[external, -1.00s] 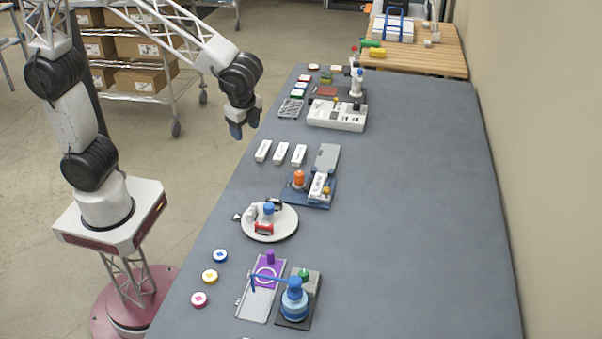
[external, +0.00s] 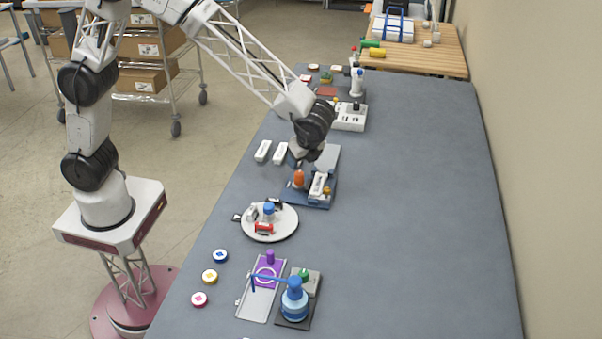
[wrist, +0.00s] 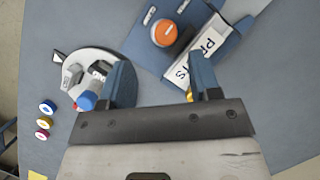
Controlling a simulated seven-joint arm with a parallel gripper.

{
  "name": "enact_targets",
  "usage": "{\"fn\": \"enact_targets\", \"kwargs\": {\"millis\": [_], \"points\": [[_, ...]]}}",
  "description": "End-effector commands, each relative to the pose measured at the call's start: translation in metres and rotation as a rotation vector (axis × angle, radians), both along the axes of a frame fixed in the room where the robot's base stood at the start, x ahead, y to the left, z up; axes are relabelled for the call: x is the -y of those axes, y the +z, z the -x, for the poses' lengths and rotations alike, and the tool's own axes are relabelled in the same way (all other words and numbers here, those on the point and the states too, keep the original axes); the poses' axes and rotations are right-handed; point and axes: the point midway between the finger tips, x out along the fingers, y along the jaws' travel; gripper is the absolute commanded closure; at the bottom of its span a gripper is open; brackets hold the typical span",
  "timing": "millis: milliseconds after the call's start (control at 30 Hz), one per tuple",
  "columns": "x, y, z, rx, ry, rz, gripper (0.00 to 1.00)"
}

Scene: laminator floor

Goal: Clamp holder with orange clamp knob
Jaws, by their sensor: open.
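The orange clamp knob (external: 298,179) stands on the blue base (external: 318,203) of the clamp fixture in the middle of the table. It also shows at the top centre of the wrist view (wrist: 165,33). A white holder with printed letters (external: 318,185) lies on the same base, right of the knob; part of its text shows in the wrist view (wrist: 207,42). My gripper (wrist: 157,85) is open and empty, its two blue fingers apart. The knob shows beyond and between the fingertips, not touched. In the external view my wrist hangs just above the fixture and hides its back part.
A round white plate (external: 283,228) with small coloured parts stands in front of the fixture. White blocks (external: 263,151) lie to its left. A purple plate fixture and a blue clamp device (external: 294,300) stand nearer the front. The table's right side is clear.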

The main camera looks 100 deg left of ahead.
Motion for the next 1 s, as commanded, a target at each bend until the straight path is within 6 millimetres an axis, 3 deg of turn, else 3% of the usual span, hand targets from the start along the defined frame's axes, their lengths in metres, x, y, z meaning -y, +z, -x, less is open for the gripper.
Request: {"fn": "enact_targets", "kwargs": {"millis": [667, 1000], "points": [[-0.004, -0.012, -0.006, -0.016, -0.015, -0.001, 0.43], [-0.012, -0.041, 0.002, -0.017, -0.014, -0.001, 0.43]]}}
